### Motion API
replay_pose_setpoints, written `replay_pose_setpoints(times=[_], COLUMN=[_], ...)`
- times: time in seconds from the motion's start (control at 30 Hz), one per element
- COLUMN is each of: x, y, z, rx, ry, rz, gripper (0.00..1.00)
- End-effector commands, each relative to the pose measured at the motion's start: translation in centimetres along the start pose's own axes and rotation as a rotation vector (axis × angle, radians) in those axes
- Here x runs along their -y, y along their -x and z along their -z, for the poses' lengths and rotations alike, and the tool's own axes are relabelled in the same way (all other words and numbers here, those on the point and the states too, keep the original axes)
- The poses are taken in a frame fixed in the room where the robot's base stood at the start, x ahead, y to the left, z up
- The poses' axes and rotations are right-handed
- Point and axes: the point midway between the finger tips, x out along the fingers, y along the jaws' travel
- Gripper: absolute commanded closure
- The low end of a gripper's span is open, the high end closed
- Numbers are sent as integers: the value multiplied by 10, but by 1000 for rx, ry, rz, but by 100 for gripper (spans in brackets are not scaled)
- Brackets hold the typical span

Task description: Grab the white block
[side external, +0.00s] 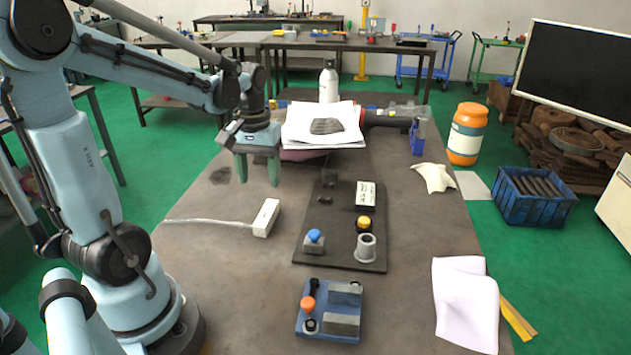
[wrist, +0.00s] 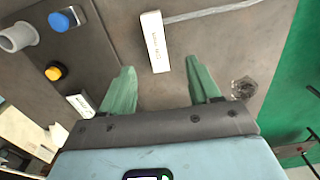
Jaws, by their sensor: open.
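A white block (side external: 266,217) with dark lettering and a grey cable lies on the brown table, left of the dark board. It also shows in the wrist view (wrist: 155,42), its near end between the lines of my fingertips. My gripper (side external: 258,182) is open and empty, its two green fingers pointing down over the table behind the block. In the wrist view the fingers (wrist: 160,67) are spread wide, with bare table between them. A second, smaller white labelled block (side external: 365,194) sits on the dark board; in the wrist view it shows left of the left finger (wrist: 80,103).
The dark board (side external: 326,236) carries a blue button (side external: 314,236), a yellow button (side external: 364,223) and a grey cylinder (side external: 366,248). A blue fixture (side external: 329,311) stands at the front. Papers (side external: 300,125) and a white bottle (side external: 328,82) stand behind. Table left of the block is clear except its cable.

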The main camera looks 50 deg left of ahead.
Motion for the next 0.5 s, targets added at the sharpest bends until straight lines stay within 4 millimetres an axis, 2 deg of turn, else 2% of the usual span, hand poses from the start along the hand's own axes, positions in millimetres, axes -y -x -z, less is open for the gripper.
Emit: replay_pose_setpoints(times=[0.3, 0.5], x=[-1, -1], y=[-41, -51], z=[1, 0], rx=[-2, -2], ry=[-2, -2], rz=[-1, -1], gripper=[38, 38])
